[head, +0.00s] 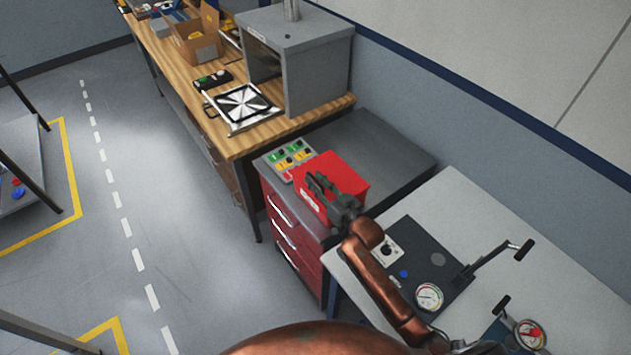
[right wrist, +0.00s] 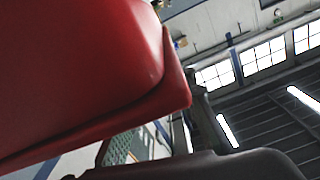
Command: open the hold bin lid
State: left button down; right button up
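The red hold bin (head: 353,177) stands on the corner of the grey-topped cabinet, and its lid looks shut in the head view. A pale label shows on its front. My right gripper (head: 314,184) is at the bin's front upper edge, in front of part of the lid; I cannot tell whether it touches. In the right wrist view, the red bin (right wrist: 85,75) fills the upper left, very close, with a rim along its edge. A dark gripper part (right wrist: 200,166) shows below it. The finger gap is unclear. My left gripper is not in view.
A panel with green and yellow labels (head: 289,157) lies just left of the bin. A wooden bench (head: 235,143) with a grey box-shaped machine (head: 318,72) is behind. A grey table with gauges (head: 429,297) and levers is at right. The cabinet top behind the bin is clear.

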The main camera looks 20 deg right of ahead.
grip_shut()
jog(key=shift+a, duration=0.1)
dwell(0.4)
